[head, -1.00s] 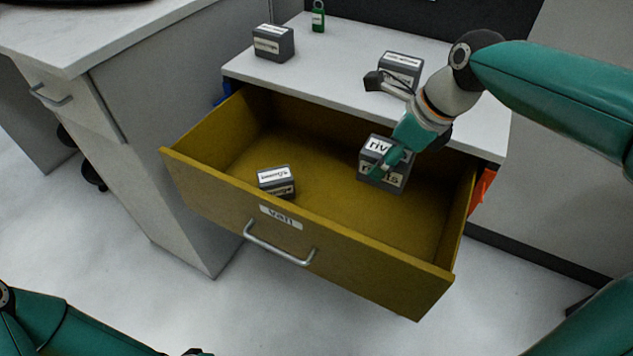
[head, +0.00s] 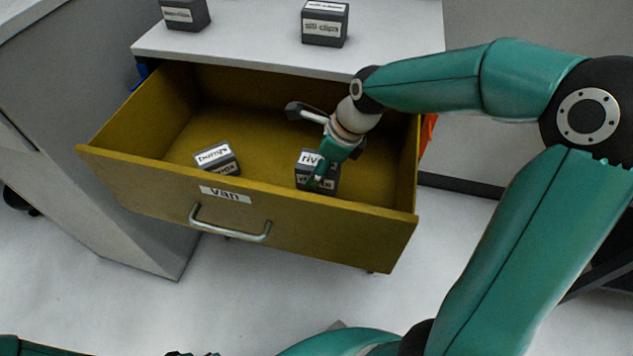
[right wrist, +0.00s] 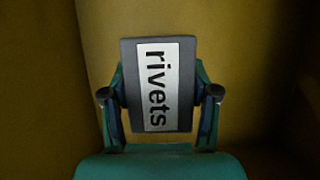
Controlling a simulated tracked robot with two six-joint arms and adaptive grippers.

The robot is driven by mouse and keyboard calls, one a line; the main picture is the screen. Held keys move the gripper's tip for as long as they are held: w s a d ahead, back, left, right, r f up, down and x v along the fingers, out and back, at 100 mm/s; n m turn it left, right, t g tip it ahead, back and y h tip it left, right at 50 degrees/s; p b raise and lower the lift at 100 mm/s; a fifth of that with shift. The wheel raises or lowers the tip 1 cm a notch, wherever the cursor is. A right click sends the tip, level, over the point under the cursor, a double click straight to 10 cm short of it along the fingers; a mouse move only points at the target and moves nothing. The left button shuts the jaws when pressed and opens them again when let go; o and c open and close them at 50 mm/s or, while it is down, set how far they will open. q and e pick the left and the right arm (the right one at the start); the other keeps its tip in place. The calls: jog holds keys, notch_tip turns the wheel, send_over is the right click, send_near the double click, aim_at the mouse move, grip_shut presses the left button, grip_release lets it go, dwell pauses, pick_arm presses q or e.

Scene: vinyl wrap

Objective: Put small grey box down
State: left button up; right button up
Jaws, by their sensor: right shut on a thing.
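The small grey box (head: 304,181), with a white label reading "rivets", is inside the open yellow drawer (head: 146,122), close behind its front panel. My right gripper (head: 320,176) is shut on this box from above. In the right wrist view the box (right wrist: 128,95) sits between the two fingers (right wrist: 160,95), its label facing the camera. I cannot tell whether its underside touches the drawer floor. My left gripper's fingers are not in view; only a sliver of that arm shows at the bottom left.
Another grey box (head: 217,158) lies in the drawer's left part. Two more grey boxes (head: 185,14) (head: 325,24) stand on the white cabinet top (head: 250,45). The drawer's front panel carries a "van" label (head: 226,195) and a handle (head: 230,232). The drawer floor between the two boxes is clear.

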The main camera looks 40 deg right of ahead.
jog(key=shift+f+b, duration=0.5)
jog(key=shift+f, duration=1.8)
jog(key=shift+f, duration=0.15)
jog(key=o, duration=1.3)
jog(key=p+v, duration=0.3)
jog(key=v, duration=0.9)
jog(key=shift+r, duration=0.2)
